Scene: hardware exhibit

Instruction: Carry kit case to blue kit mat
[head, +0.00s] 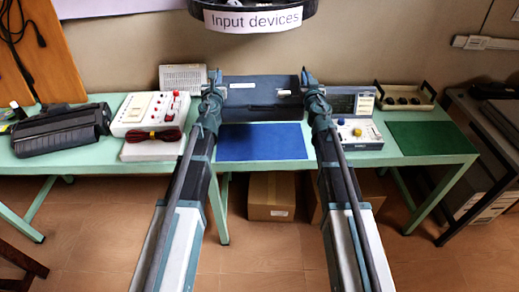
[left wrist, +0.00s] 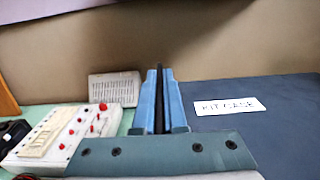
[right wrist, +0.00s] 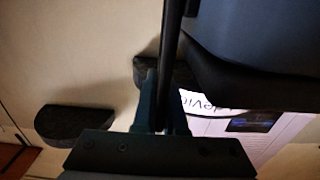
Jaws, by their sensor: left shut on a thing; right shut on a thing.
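The dark blue kit case (head: 262,108) is at the back middle of the table, with a white label on its upper face. The blue kit mat (head: 262,145) lies directly in front of it, apparently bare. My left gripper (head: 213,82) is shut on the case's left side, and my right gripper (head: 307,80) on its right side. In the left wrist view the case (left wrist: 265,145) fills the right, beside the shut fingers (left wrist: 160,95). I cannot tell whether the case is raised off the table.
A grey instrument (head: 355,134) stands right of the mat, then a green mat (head: 430,138) and a tray (head: 428,103).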

